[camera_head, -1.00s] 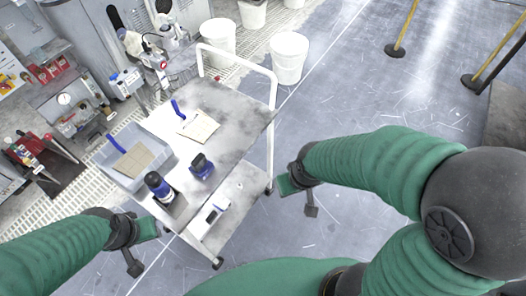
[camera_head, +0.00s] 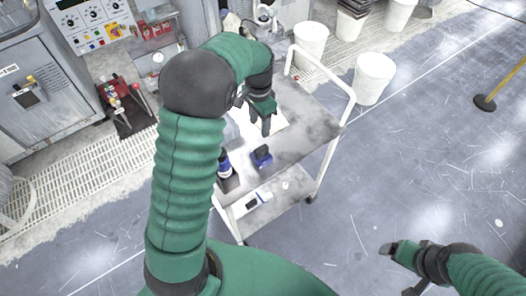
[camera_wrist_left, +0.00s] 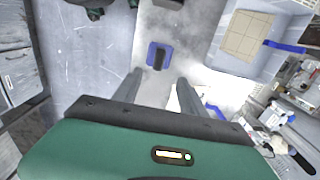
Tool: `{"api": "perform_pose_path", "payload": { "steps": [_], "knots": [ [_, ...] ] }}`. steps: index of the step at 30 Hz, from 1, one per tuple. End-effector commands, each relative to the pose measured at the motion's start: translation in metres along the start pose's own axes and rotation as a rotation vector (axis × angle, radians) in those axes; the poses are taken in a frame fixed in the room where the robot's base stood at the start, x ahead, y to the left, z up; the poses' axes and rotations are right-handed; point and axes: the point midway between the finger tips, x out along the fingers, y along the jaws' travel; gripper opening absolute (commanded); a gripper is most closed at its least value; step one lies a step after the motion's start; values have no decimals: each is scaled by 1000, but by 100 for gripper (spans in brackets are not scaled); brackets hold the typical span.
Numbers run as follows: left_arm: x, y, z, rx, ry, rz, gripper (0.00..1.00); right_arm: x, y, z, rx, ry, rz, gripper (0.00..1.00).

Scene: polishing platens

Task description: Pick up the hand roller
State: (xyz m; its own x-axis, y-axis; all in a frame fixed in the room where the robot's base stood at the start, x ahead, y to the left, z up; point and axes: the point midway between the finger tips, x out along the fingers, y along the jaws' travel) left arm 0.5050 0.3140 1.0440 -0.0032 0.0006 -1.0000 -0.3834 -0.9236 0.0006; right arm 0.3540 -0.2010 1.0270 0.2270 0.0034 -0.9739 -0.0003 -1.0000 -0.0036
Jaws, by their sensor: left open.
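I cannot say for certain which item is the hand roller. A blue handle (camera_wrist_left: 214,111) shows in the left wrist view just right of my left gripper (camera_wrist_left: 157,80); its other end is hidden. Another blue bar (camera_wrist_left: 286,46) lies beside a tan pad (camera_wrist_left: 247,37) in a pale tray (camera_wrist_left: 212,72). My left gripper (camera_head: 268,122) is over the cart top (camera_head: 306,127), its fingers apart with nothing between them. My left arm hides much of the cart and tray in the head view. My right gripper (camera_head: 400,270) is low at the right, away from the cart; its opening is unclear.
A blue-and-black block (camera_head: 262,156) and a blue bottle (camera_head: 225,166) stand on the cart. The block also shows ahead of the fingers in the wrist view (camera_wrist_left: 152,50). A white cart handle (camera_head: 341,92) rises at the right. White buckets (camera_head: 373,80) stand behind.

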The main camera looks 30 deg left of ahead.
Motion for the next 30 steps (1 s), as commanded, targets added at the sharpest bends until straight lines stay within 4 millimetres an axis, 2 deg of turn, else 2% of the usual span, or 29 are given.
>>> {"api": "perform_pose_path", "payload": {
  "steps": [6, 10, 17, 23, 30],
  "knots": [
    [58, 4, 0, 0, -8, 1, 49, -4, 0, -1, -1, 0, 0, 83],
    [86, 6, -2, -1, -5, -2, 49, -6, 0, -1, 0, 0, 0, 83],
    [112, 5, -3, -1, -3, -2, 49, -12, 0, -3, 0, 0, 0, 83],
    [148, 4, -6, -2, -2, -1, 49, -19, 0, -4, 0, 0, 0, 83],
    [153, 4, -7, -2, 1, -4, 49, -18, 0, -4, 0, 0, 0, 83]
  ]
}}
